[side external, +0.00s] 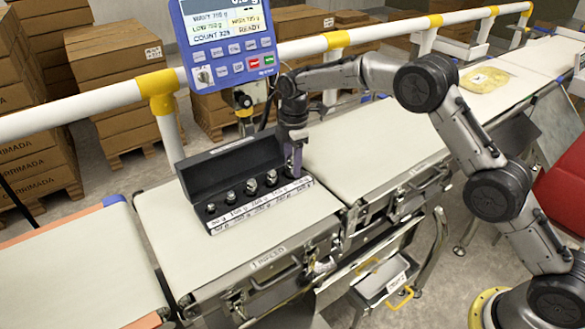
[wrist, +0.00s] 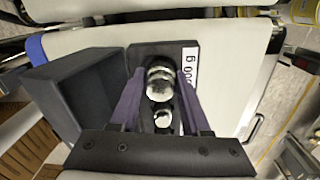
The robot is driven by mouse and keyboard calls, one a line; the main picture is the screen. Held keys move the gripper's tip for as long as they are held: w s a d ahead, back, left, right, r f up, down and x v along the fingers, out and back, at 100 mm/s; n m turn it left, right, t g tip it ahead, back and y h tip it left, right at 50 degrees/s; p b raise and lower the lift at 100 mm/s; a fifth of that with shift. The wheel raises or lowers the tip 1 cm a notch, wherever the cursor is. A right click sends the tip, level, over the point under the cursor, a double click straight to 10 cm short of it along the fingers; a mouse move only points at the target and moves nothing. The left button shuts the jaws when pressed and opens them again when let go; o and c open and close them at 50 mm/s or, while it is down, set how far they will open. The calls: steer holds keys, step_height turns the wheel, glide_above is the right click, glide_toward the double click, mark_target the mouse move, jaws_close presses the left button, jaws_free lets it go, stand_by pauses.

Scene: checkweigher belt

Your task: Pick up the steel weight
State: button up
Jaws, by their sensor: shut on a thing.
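The shiny steel weight (wrist: 160,82) sits between the fingers of my gripper (wrist: 161,76) in the wrist view, and they are shut on it. It is at the end of a black weight case (side external: 222,166), beside a white label strip ending in "00 g". A second, smaller steel weight (wrist: 163,118) shows close by it. In the side view my gripper (side external: 293,162) points down at the right end of the case's row and hides the held weight. Several smaller weights (side external: 251,187) stand in the row to its left. I cannot tell whether the held weight is clear of its socket.
The case stands on a pale belt (side external: 170,245). A blue display (side external: 226,42) stands behind it, near a white and yellow rail (side external: 75,115). A yellow bag (side external: 484,80) lies on the far right belt.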

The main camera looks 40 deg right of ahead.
jaws_close()
steer(key=shift+w+r, duration=0.1)
steer(key=shift+r, duration=0.15)
